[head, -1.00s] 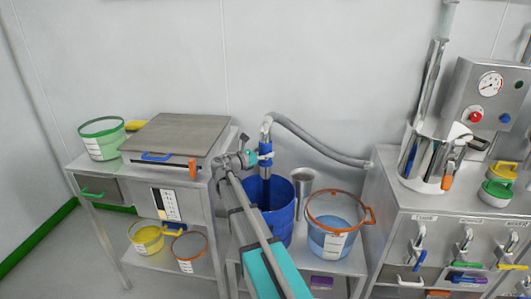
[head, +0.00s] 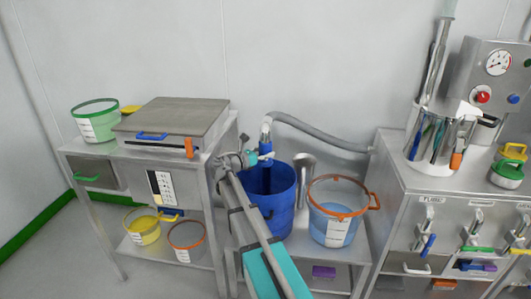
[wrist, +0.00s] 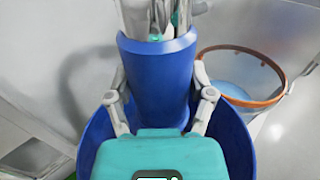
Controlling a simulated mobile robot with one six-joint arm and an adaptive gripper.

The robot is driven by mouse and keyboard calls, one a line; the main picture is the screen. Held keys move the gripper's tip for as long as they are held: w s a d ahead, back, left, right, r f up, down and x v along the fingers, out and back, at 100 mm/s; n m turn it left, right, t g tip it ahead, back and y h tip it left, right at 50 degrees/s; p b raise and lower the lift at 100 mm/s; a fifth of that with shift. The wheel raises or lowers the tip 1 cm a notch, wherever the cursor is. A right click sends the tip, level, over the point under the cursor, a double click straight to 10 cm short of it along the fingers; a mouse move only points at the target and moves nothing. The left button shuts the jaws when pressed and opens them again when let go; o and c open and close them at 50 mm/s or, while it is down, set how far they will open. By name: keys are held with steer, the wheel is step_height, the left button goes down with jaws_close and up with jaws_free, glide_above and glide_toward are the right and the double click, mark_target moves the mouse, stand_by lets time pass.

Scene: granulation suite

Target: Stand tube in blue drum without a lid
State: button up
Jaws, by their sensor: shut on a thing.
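The tube is a blue pipe (head: 265,147) with a metal top (head: 266,127) joined to a grey hose. It stands about upright over the open mouth of the blue drum (head: 281,219), which has no lid. My gripper (head: 257,157) is shut around the tube from the near left, just above the drum's rim. In the wrist view the two fingers press on both sides of the tube (wrist: 158,78), with the drum's rim (wrist: 238,141) around it. The tube's lower end is hidden by my gripper and the drum wall, so its depth cannot be told.
A clear bucket with an orange rim (head: 346,229) stands close right of the drum, and a metal cylinder (head: 303,166) behind. The grey hose (head: 318,138) runs right to the steel cabinet (head: 395,180). A steel table with a scale (head: 172,117) is at left.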

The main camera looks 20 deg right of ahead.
steer(key=shift+f+b, duration=0.35)
steer(key=shift+f, duration=0.2)
steer(key=o, duration=1.3)
steer(key=shift+r, duration=0.1)
step_height(320, 180, up, 29)
steer(key=p, duration=2.9)
steer(key=shift+w+d, duration=0.25)
steer(key=shift+d, duration=1.5)
steer(key=shift+w+d, duration=0.2)
steer(key=shift+d, duration=1.55)
